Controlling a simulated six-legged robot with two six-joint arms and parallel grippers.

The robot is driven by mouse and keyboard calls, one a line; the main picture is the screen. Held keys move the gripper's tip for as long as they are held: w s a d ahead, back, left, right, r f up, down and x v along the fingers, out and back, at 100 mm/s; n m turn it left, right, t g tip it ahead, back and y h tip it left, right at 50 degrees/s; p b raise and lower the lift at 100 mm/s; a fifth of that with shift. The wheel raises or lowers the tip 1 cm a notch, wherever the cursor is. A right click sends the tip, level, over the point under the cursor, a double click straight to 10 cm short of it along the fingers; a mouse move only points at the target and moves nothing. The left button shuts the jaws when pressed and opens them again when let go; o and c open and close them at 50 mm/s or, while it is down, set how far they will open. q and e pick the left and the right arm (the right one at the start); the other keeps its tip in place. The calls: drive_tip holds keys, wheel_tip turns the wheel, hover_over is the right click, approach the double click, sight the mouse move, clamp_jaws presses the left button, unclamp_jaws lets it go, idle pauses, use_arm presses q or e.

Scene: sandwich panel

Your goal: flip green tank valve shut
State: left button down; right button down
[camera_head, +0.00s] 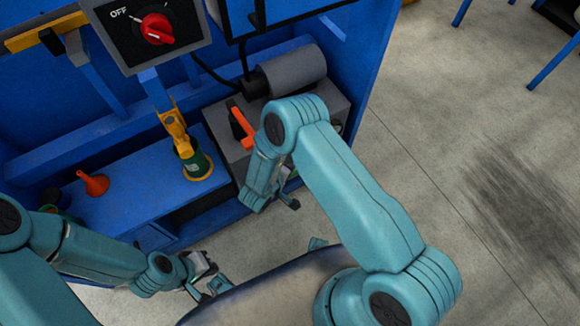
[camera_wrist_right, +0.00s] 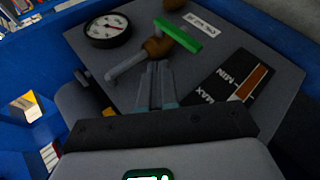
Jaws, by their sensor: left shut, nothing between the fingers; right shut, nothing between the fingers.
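The green tank valve shows in the right wrist view as a green lever (camera_wrist_right: 178,36) on a brass body (camera_wrist_right: 157,47), joined to a grey pipe (camera_wrist_right: 126,65) on a dark grey tank face (camera_wrist_right: 200,75). The lever slants across the pipe line. My right gripper (camera_wrist_right: 156,68) is shut and empty, its fingertips just below the brass body; I cannot tell if they touch it. In the head view my right forearm hides the valve. My left gripper (camera_head: 206,287) is shut and empty, low in the head view, well away from the tank.
A round gauge (camera_wrist_right: 108,30) and a MIN/MAX level strip (camera_wrist_right: 232,92) flank the valve. In the head view, an orange-red handle (camera_head: 240,124), a red OFF knob (camera_head: 156,29), a green-and-yellow container (camera_head: 194,163) and a red funnel (camera_head: 93,183) are around the blue bench (camera_head: 140,205).

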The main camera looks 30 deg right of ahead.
drive_tip(key=a+f+p+v, duration=0.1)
drive_tip(key=v, duration=0.7)
drive_tip(key=shift+p, duration=0.3)
drive_tip(key=shift+f, duration=0.1)
drive_tip(key=shift+s+d, duration=0.1)
drive_tip(key=d+r+m+y, duration=0.1)
drive_tip(key=d+m+y, duration=0.1)
drive_tip(key=d, duration=0.8)
drive_tip(key=s+a+r+m+g+y, duration=0.1)
drive_tip(key=s+a+m+g+y, duration=0.4)
drive_tip(key=s+a+y, duration=0.8)
wheel_tip(320, 180, up, 18)
drive_tip(key=s+d+h+p, duration=0.1)
drive_tip(key=s+h+p, duration=0.1)
drive_tip(key=p, duration=1.6)
drive_tip(key=shift+d+r+h, duration=0.2)
drive_tip(key=shift+h, duration=0.1)
